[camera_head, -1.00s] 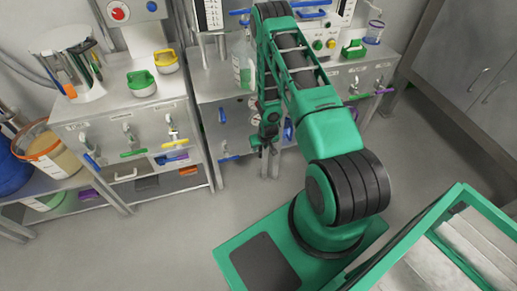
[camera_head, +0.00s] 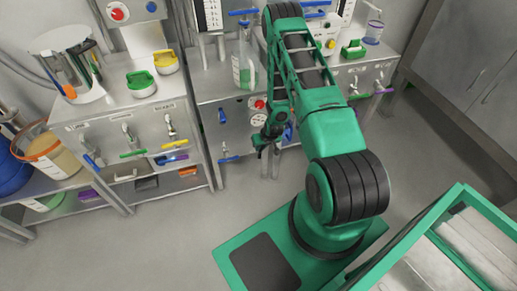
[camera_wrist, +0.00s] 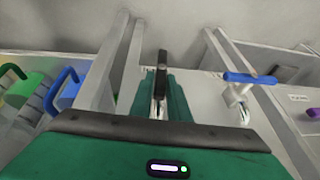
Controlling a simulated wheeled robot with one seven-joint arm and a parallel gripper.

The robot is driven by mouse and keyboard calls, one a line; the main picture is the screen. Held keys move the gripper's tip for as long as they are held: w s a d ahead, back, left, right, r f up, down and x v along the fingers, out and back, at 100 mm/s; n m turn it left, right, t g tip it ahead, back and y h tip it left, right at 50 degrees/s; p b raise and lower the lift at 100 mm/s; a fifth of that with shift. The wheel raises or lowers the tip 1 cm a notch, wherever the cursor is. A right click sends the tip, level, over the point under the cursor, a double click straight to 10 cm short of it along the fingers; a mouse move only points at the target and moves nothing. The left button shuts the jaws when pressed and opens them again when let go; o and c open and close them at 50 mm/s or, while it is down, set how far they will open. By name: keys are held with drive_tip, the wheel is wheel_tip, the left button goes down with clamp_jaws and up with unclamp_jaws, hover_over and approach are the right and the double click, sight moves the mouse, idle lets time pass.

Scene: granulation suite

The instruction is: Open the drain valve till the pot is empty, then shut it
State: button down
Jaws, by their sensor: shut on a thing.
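My gripper (camera_head: 262,142) is low in front of the middle cabinet. In the wrist view my gripper (camera_wrist: 160,90) is shut on a narrow black handle (camera_wrist: 162,60), with a bit of pale metal showing between the green fingers. I cannot tell how far this handle is turned. A steel pot (camera_head: 72,65) stands on the left cabinet; its contents cannot be made out. A blue-handled valve (camera_head: 229,159) is on the middle cabinet, left of my gripper. A blue-handled valve (camera_wrist: 250,78) shows right of my fingers in the wrist view.
The left cabinet has valves with blue, green (camera_head: 133,153) and yellow (camera_head: 172,138) handles. A clear jug (camera_head: 244,68) stands on the middle cabinet, above a red knob (camera_head: 260,104). A bucket (camera_head: 48,152) is at far left. The grey floor (camera_head: 190,225) is clear.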

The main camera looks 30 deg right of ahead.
drive_tip(key=shift+s+d+f+m+t+y, duration=0.15)
drive_tip(key=shift+d+f+m+t+y, duration=0.6)
drive_tip(key=shift+y, duration=1.4)
drive_tip(key=shift+s+d+f+m+t+y, duration=0.1)
drive_tip(key=shift+d+f+m+t+y, duration=0.25)
drive_tip(key=shift+t+y, duration=1.25)
drive_tip(key=shift+s+d+f+m+t+y, duration=0.15)
drive_tip(key=shift+d+f+m+t+y, duration=0.4)
drive_tip(key=shift+y, duration=2.1)
drive_tip(key=shift+a+m+y, duration=0.1)
drive_tip(key=shift+m+y, duration=0.2)
drive_tip(key=shift+m, duration=0.05)
drive_tip(key=c, duration=1.7)
unclamp_jaws()
drive_tip(key=shift+r, duration=0.1)
drive_tip(key=shift+s, duration=0.1)
